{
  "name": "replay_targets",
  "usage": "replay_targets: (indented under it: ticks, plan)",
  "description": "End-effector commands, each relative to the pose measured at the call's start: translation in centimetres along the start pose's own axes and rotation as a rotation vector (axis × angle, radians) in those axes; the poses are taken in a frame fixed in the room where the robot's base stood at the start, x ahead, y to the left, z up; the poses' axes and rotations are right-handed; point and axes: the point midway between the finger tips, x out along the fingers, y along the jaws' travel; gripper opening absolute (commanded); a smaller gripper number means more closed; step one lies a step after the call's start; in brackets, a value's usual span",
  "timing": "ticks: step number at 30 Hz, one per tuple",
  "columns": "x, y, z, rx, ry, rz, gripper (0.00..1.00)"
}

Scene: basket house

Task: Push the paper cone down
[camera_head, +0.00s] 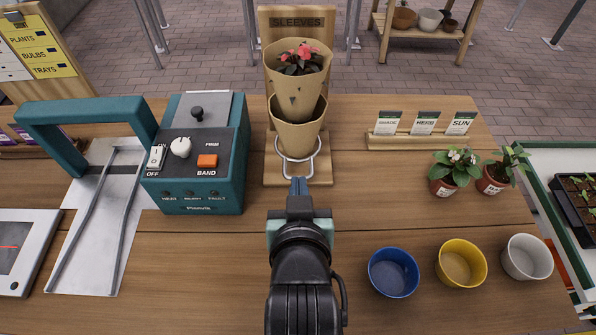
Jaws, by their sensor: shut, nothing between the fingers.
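A brown paper cone (298,128) sits point-down in a wire ring holder (296,171) on the wooden sleeves stand (326,168). A second, upper paper cone (298,90) rises out of it, with a pink-flowered plant (300,61) showing at its top. My gripper (299,184) is shut and empty, just in front of the wire holder and below the cones in the picture. I cannot tell whether its tips touch the wire.
A teal banding machine (205,155) stands close to the left. Blue (393,272), yellow (461,263) and white (527,256) pots sit at the front right. Two potted plants (455,173) and a seed packet rack (421,142) stand farther right. The table between stand and plants is clear.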

Motion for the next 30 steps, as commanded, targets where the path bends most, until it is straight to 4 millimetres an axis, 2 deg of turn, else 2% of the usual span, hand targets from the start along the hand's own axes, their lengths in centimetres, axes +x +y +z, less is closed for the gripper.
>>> replay_targets:
  ticks: [5, 21, 25, 30]
  plan:
    - [1.2, -0.1, -0.2, 0.009, 0.002, -0.006, 0.00]
    - [10.1, -0.1, -0.1, 0.005, 0.000, -0.005, 0.00]
    - [10.4, -0.1, 2.2, 0.005, -0.004, -0.005, 0.00]
    - [10.8, -0.1, 3.5, 0.005, -0.001, -0.005, 0.00]
